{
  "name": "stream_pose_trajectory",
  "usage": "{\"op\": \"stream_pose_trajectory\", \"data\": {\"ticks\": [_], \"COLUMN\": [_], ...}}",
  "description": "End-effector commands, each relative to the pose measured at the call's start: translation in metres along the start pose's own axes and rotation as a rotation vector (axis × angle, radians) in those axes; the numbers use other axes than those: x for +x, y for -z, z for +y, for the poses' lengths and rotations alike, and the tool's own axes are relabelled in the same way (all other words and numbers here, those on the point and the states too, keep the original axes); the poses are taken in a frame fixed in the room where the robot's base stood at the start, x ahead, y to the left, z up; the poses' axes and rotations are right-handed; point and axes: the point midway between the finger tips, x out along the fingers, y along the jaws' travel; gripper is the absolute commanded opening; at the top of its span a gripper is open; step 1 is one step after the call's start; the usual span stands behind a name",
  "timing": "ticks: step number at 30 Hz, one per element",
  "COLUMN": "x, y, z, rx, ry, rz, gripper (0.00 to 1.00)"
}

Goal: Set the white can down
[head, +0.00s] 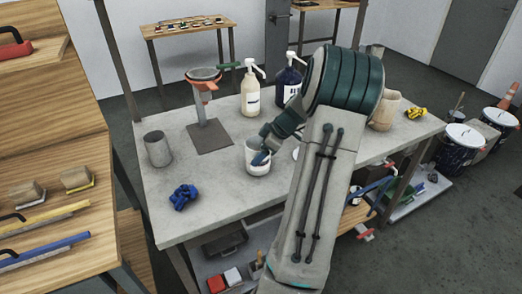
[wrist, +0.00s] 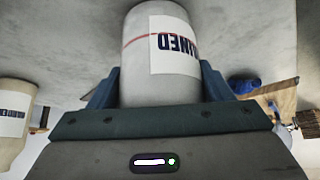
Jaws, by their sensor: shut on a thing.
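The white can (head: 257,163) is a pale cylinder with a label, at the middle of the grey table in the head view. In the wrist view the white can (wrist: 160,60) is large and shows a label reading "INED" upside down and a thin red line. My gripper (head: 262,157) is shut on the can, with one blue finger on each side of it in the wrist view (wrist: 158,92). I cannot tell whether the can's base touches the table. My arm hides part of the table to the right of the can.
On the grey table (head: 225,187) stand a grey cup (head: 158,149), a blue clamp-like item (head: 184,197), a funnel stand (head: 208,135), a cream pump bottle (head: 250,95) and a dark pump bottle (head: 288,82). Bare tabletop lies left and in front of the can.

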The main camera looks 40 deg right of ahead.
Motion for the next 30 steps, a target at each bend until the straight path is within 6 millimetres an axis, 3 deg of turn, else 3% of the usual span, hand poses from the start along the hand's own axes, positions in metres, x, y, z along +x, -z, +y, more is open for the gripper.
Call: {"op": "stream_pose_trajectory", "data": {"ticks": [4,5,7,19,30], "x": [0.003,0.002,0.002,-0.003,-0.078], "y": [-0.002,-0.002,-0.001,0.001,0.0], "z": [0.0,0.0,0.0,0.0,0.001], "rx": [-0.001,0.0,0.0,0.0,0.0], "ry": [-0.001,-0.001,-0.001,-0.001,-0.006], "rz": [0.0,0.0,0.0,0.0,-0.001], "gripper": [0.41,0.79,0.95,0.95,0.95]}}
